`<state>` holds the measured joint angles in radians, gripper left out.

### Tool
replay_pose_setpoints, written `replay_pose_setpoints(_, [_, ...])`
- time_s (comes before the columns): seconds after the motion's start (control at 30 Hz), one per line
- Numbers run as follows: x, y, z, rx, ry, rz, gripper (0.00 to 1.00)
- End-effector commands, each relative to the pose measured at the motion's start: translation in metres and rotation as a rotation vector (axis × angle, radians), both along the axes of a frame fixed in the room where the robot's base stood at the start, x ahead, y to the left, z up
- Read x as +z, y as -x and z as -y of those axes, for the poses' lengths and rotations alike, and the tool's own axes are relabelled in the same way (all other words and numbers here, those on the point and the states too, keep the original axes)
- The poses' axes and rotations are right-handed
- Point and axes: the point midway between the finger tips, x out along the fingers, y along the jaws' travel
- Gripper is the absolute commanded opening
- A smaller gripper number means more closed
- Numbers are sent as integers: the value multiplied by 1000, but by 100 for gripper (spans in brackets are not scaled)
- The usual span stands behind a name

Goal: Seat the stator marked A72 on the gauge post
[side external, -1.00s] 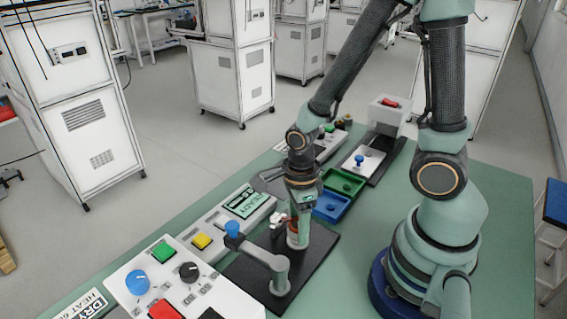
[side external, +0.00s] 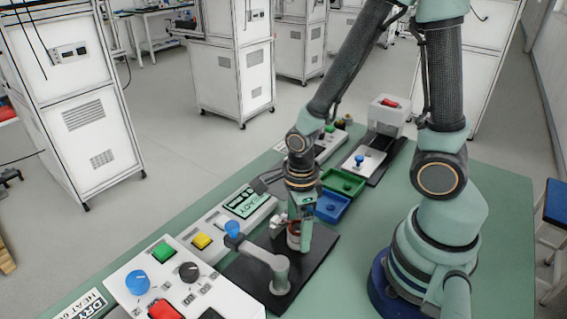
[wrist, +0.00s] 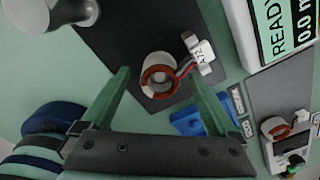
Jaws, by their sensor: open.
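The stator marked A72 (wrist: 158,75) is a pale ring with copper-brown windings and a grey middle. Its white tag (wrist: 203,56) reads A72 and hangs on short wires beside it. The stator stands over a black base plate (wrist: 205,22); I cannot tell whether the gauge post is inside its bore. My gripper (wrist: 160,78) is open, its green fingers on either side of the stator, with visible gaps in the wrist view. In the side view my gripper (side external: 306,246) is low at the stator (side external: 293,240) and partly hides it.
A READY display (side external: 243,203), a button panel (side external: 190,290) and blue (side external: 331,207) and green (side external: 343,182) trays surround the plate. Another copper-wound ring (wrist: 275,128) shows at right in the wrist view.

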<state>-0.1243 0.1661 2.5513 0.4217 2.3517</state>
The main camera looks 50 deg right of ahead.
Motion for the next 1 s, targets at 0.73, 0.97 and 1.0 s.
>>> replay_pose_setpoints(0.73, [97,-1,0,0,-1,6,94])
replay_pose_setpoints(0.97, [117,0,0,0,0,3,94])
replay_pose_setpoints(1.0, [119,0,0,0,0,3,94])
